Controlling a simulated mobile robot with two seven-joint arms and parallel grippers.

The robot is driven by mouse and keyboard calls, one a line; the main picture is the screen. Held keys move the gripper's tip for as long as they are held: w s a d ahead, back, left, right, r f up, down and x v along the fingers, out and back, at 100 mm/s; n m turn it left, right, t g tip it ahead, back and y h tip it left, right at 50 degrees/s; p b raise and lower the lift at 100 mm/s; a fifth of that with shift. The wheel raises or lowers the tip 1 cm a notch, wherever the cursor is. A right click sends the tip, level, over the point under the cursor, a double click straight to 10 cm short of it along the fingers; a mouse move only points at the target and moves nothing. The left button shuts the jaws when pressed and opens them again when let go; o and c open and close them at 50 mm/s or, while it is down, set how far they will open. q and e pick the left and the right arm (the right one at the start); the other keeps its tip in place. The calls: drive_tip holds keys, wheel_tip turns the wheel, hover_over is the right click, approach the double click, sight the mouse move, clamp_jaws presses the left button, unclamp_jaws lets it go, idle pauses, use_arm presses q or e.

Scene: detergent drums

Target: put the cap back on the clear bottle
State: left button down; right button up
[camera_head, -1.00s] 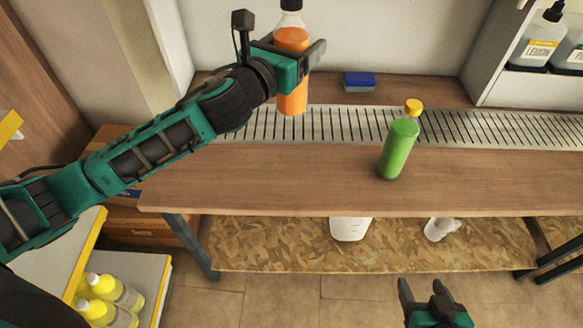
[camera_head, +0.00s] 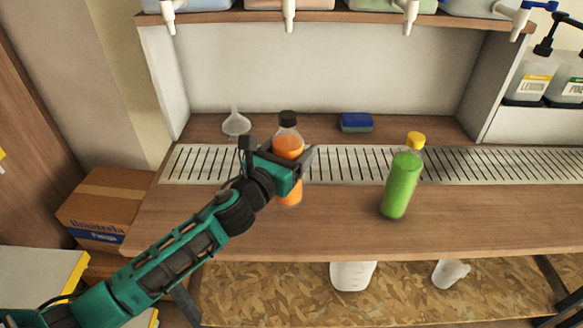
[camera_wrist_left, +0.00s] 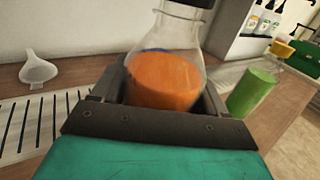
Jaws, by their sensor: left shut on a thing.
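A clear bottle of orange liquid (camera_head: 289,146) stands upright in my left gripper (camera_head: 293,168), which is shut around its body. A black cap (camera_head: 288,118) sits on top of this bottle. In the left wrist view the orange bottle (camera_wrist_left: 168,80) is between the two fingers, and the top of its neck is cut off by the frame. I cannot tell whether its base touches the counter. A second bottle with green liquid (camera_head: 401,186) stands to the right on the counter, with a yellow cap (camera_head: 416,140) at its top. My right gripper is out of view.
A slotted metal drain strip (camera_head: 350,164) runs along the wooden counter (camera_head: 340,228). A white funnel (camera_head: 236,123) and a blue sponge (camera_head: 356,122) lie behind it. White taps (camera_head: 411,17) hang above. The counter between the two bottles is clear.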

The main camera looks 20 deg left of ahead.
use_arm(q)
drive_tip(key=shift+r, duration=0.15)
wheel_tip(320, 180, down, 4)
drive_tip(key=shift+f+b, duration=0.15)
drive_tip(key=shift+b, duration=0.95)
drive_tip(key=shift+f, duration=0.1)
unclamp_jaws()
drive_tip(key=shift+f, duration=0.15)
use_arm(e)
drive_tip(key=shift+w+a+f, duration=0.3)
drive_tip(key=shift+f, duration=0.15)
